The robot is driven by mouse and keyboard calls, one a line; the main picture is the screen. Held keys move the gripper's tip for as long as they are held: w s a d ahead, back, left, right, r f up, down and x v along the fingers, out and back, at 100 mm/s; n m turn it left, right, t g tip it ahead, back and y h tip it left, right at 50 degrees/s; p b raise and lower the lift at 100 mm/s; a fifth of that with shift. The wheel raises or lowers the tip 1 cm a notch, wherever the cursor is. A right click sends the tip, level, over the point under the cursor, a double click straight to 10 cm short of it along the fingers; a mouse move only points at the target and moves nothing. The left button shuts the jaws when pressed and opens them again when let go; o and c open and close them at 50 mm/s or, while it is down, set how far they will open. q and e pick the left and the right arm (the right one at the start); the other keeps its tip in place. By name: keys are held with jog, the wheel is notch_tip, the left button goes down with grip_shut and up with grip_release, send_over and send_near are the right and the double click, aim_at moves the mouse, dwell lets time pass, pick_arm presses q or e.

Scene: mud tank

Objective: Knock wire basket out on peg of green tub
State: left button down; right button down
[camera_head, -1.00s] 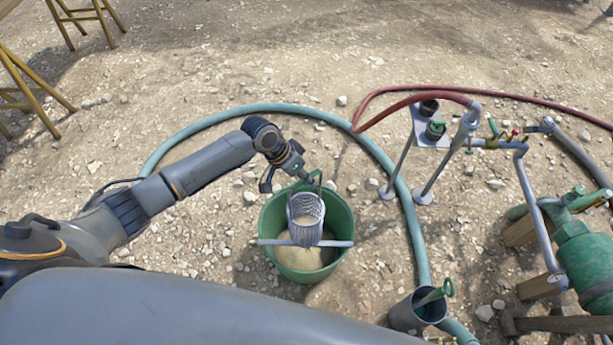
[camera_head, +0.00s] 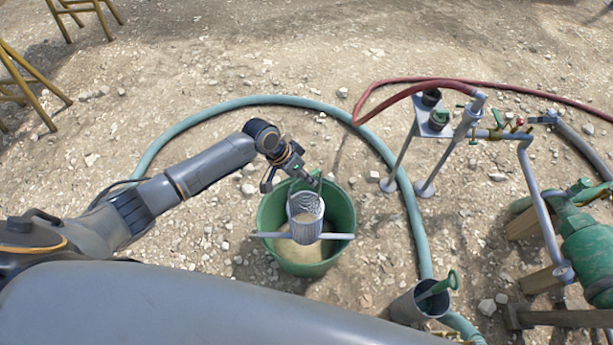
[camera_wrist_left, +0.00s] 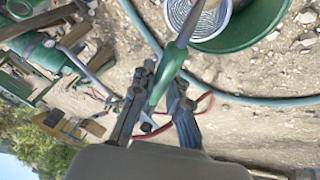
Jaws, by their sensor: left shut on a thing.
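The grey wire basket (camera_head: 306,218) is over the green tub (camera_head: 343,208), in front of or at the grey bar (camera_head: 341,236) that runs across the tub; I cannot tell whether they touch. The bar is likely the peg. Pale sandy material shows in the tub. My left gripper (camera_head: 298,181) is at the tub's far rim, shut on the basket's green handle. In the left wrist view the green handle (camera_wrist_left: 168,77) lies between the fingers (camera_wrist_left: 160,100), and the basket (camera_wrist_left: 196,17) shows at the top beside the tub (camera_wrist_left: 262,25). My right gripper is not in view.
A teal hose (camera_head: 405,205) curves around the tub on stony ground. A grey container (camera_head: 408,308) with a green-handled tool stands front right. A metal stand (camera_head: 398,150), a red hose (camera_head: 385,96) and green machinery (camera_head: 588,245) are at the right.

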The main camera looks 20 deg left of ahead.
pick_arm(q)
notch_tip(320, 180, down, 3)
jog(key=shift+r+b, duration=0.1)
jog(key=shift+b, duration=0.8)
dwell(0.6)
notch_tip(320, 180, up, 9)
jog(key=p, duration=0.8)
jog(key=shift+r+p, duration=0.1)
jog(key=shift+p, duration=0.25)
